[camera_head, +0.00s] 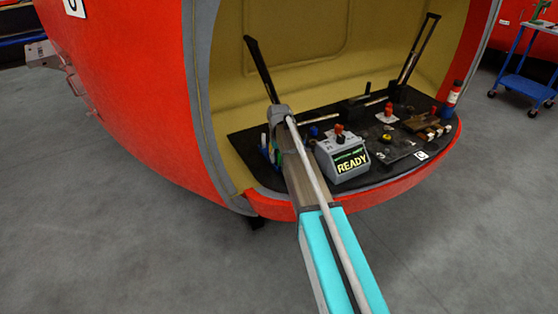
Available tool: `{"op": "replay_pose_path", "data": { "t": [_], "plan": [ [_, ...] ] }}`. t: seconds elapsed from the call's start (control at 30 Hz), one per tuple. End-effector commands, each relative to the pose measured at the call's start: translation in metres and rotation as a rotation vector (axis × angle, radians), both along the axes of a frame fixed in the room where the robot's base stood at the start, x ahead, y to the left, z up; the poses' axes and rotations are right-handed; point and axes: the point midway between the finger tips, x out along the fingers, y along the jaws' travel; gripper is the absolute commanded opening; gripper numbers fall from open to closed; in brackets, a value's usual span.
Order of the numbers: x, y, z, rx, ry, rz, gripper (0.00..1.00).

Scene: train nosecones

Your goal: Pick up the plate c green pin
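A dark plate with a white label reading C (420,155) lies at the right front of the black deck inside the red nosecone. A yellow knob (386,138) stands on or beside this plate. I cannot make out a green pin on it. My arm reaches in from the bottom to the left part of the deck. My gripper (270,155) is mostly hidden behind my arm, left of the grey READY box. Small blue and green bits show around it, too small to identify. Whether it is open or shut does not show.
The grey READY box (343,158) with a red knob stands right of my arm. Red knobs (388,110), a red-and-white bottle (453,94) and upright black struts (418,48) stand farther right and back. The nosecone's red rim (395,188) borders the deck. A blue cart (526,75) is far right.

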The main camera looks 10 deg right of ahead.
Motion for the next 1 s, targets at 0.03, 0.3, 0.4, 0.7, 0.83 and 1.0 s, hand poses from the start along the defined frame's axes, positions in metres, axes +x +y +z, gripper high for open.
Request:
{"op": "replay_pose_path", "data": {
  "t": [0.03, 0.3, 0.4, 0.7, 0.83, 1.0],
  "plan": [
    [0.000, 0.000, 0.000, 0.000, 0.000, 0.000, 0.40],
    [0.000, 0.000, 0.000, 0.000, 0.000, 0.000, 0.00],
    [0.000, 0.000, 0.000, 0.000, 0.000, 0.000, 0.00],
    [0.000, 0.000, 0.001, 0.000, 0.000, 0.000, 0.00],
    [0.000, 0.000, 0.004, 0.000, 0.000, 0.000, 0.00],
    [0.000, 0.000, 0.012, 0.000, 0.000, 0.000, 0.00]
  ]
}}
